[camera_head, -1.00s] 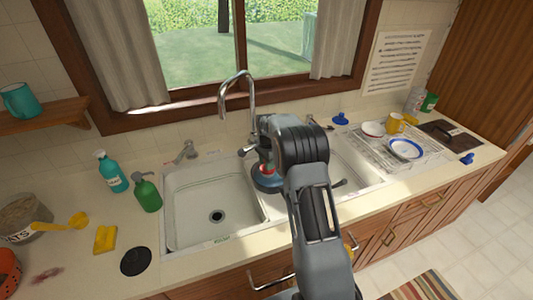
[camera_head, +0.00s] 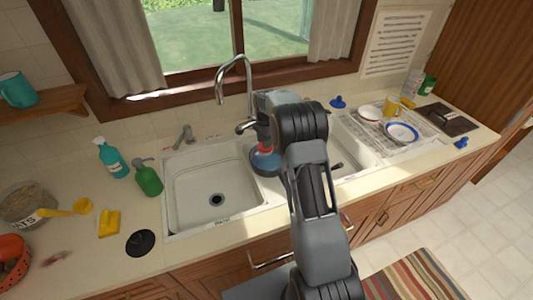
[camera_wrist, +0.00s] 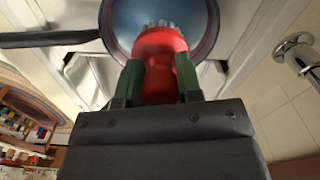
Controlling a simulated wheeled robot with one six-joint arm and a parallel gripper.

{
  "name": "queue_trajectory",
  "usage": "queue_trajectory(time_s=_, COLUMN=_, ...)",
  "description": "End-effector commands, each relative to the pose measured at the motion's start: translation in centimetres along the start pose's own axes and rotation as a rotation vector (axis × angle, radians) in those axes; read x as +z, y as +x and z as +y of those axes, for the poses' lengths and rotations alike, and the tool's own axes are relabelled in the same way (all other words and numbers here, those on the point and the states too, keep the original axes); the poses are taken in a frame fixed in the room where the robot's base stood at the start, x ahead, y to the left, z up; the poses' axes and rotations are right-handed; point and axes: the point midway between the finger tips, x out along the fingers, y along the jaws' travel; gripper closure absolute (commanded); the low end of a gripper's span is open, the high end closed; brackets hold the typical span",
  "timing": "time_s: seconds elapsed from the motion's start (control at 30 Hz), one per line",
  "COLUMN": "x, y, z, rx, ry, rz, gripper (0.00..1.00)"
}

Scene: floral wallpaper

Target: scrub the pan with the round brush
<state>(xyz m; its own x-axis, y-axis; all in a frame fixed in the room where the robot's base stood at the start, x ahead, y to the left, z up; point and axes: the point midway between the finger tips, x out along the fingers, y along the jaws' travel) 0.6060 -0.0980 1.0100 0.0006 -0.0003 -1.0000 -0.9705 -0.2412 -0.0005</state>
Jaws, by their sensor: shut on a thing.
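My gripper (camera_wrist: 160,85) is shut on the red round brush (camera_wrist: 158,50), with a green finger on each side of it in the wrist view. The brush's pale bristles point into the blue-grey pan (camera_wrist: 205,25), and whether they touch it is hard to tell. The pan's dark handle (camera_wrist: 45,39) reaches to the left there. In the head view the pan (camera_head: 266,162) shows at the sink divider, partly behind my arm, with a bit of the red brush (camera_head: 265,148) above it.
The left sink basin (camera_head: 215,185) is empty. The tall faucet (camera_head: 236,75) rises just behind the pan. A green soap bottle (camera_head: 147,178) and a teal spray bottle (camera_head: 111,157) stand left of the sink. A dish rack (camera_head: 380,143) with dishes is at the right.

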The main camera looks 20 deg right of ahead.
Motion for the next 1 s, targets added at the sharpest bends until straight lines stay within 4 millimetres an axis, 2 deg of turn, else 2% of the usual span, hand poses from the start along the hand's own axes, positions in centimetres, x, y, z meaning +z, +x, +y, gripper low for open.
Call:
queue_trajectory(time_s=0.27, x=-0.2, y=0.7, z=0.2, rx=0.0, ry=0.006, rz=0.0, gripper=0.9)
queue_trajectory(time_s=1.0, x=-0.4, y=7.2, z=0.2, rx=0.001, ry=0.008, rz=0.0, gripper=0.9)
